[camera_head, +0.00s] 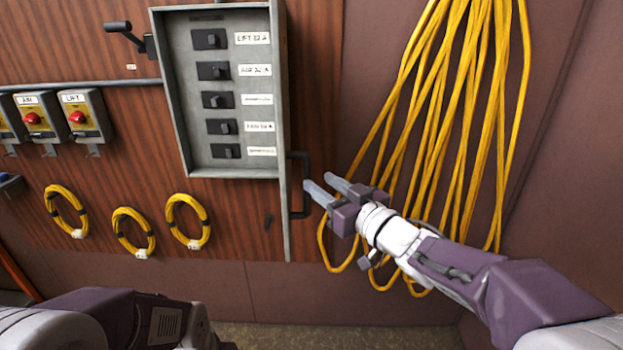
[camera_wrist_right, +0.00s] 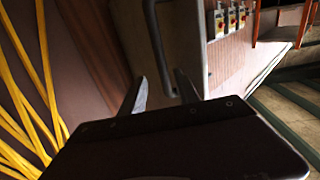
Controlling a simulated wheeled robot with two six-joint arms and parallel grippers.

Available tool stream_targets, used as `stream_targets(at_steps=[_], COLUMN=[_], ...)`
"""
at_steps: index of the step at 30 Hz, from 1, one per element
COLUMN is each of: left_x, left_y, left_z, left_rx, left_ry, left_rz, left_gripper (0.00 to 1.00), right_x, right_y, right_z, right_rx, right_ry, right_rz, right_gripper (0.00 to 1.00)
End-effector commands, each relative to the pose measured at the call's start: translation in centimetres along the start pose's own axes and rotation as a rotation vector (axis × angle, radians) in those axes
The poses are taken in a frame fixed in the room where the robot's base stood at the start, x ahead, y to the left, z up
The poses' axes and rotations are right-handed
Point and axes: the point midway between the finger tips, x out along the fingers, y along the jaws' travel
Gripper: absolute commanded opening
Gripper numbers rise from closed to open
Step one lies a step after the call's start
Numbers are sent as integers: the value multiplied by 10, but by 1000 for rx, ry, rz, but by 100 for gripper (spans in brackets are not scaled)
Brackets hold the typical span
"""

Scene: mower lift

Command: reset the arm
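My right gripper (camera_head: 318,190) is at the right of the open grey breaker box in the head view. Its two fingers are apart with nothing between them, close to a dark handle (camera_head: 300,185) on the panel's edge. In the right wrist view the fingers (camera_wrist_right: 160,88) are also spread and empty, and the handle (camera_wrist_right: 158,35) shows beyond them. Whether a finger touches the handle I cannot tell. My left arm (camera_head: 130,318) shows at the lower left of the head view. Its gripper is out of view.
The grey breaker box (camera_head: 185,110) holds several dark switches. Yellow cables (camera_head: 465,110) hang on the wall behind my right arm. Yellow coils (camera_head: 187,221) hang below the box. Two boxes with red knobs (camera_head: 77,117) are at the left, with another partly cut off.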

Motion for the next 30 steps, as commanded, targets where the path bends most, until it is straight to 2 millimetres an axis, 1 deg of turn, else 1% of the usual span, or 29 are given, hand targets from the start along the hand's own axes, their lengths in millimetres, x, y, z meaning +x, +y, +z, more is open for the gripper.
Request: stream_targets(at_steps=[1, 3, 6, 10, 16, 17, 19, 20, 22, 23, 24, 26, 27, 29, 30], left_x=[2, 1, 1, 1, 1, 1, 2, 1, 1, 1, 1, 1, 1, 1, 1], left_y=[0, 0, 0, 0, 0, 0, 0, 0, 0, 0, 0, 0, 0, 0, 0], left_z=[0, 0, 0, 0, 0, 0, 0, 0, 0, 0, 0, 0, 0, 0, 0], left_rx=[0, 0, 0, 0, 0, 0, 0, 0, 0, 0, 0, 0, 0, 0, 0], left_ry=[0, 0, 0, 0, 0, 0, 0, 0, 0, 0, 0, 0, 0, 0, 0], left_rz=[0, 0, 0, 0, 0, 0, 0, 0, 0, 0, 0, 0, 0, 0, 0], left_gripper=[36, 36, 36, 36, 36, 36, 36, 36, 36, 36, 36, 36, 36, 36, 36], right_x=[-11, -23, -33, -36, -36, -34, -28, -28, -34, -42, -55, -83, -105, -141, -165], right_y=[0, 1, 1, 0, -1, -2, -3, 5, 32, 44, 56, 67, 68, 62, 54], right_z=[0, -1, 0, 0, 1, 4, 29, 43, 88, 113, 146, 195, 224, 263, 283], right_rx=[-2, -1, 0, 0, 1, 6, 63, 104, 179, 206, 238, 280, 310, 353, 382], right_ry=[2, 2, 1, 0, -1, -8, -50, -81, -200, -271, -374, -543, -660, -839, -950], right_rz=[3, 3, 1, -1, -5, -9, -6, 35, 173, 239, 323, 429, 486, 545, 566], right_gripper=[38, 38, 38, 38, 38, 38, 38, 38, 38, 38, 38, 38, 38, 38, 38])
